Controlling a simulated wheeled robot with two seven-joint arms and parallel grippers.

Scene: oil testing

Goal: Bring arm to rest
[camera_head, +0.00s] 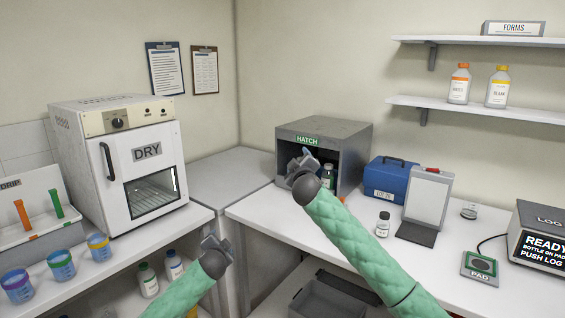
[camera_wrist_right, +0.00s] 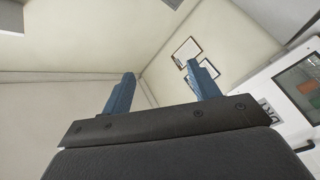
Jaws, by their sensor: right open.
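My right arm in its green padded sleeve reaches up from the lower right in the head view. My right gripper (camera_head: 303,158) is in front of the grey hatch box (camera_head: 350,142). In the right wrist view its blue fingers stand apart with nothing between them (camera_wrist_right: 164,76), and the wall corner shows behind them. My left gripper (camera_head: 214,244) is low in front of the counter, near the shelf under the dryer. It is small and seen from behind, and I cannot tell whether its fingers are apart. I see nothing held in it.
A bottle with a green label (camera_head: 328,174) stands inside the hatch, close to my right gripper in the picture. A small bottle (camera_head: 383,225), a blue case (camera_head: 388,180) and a grey panel stand (camera_head: 428,198) are on the right counter. The DRY oven (camera_head: 125,160) is at left.

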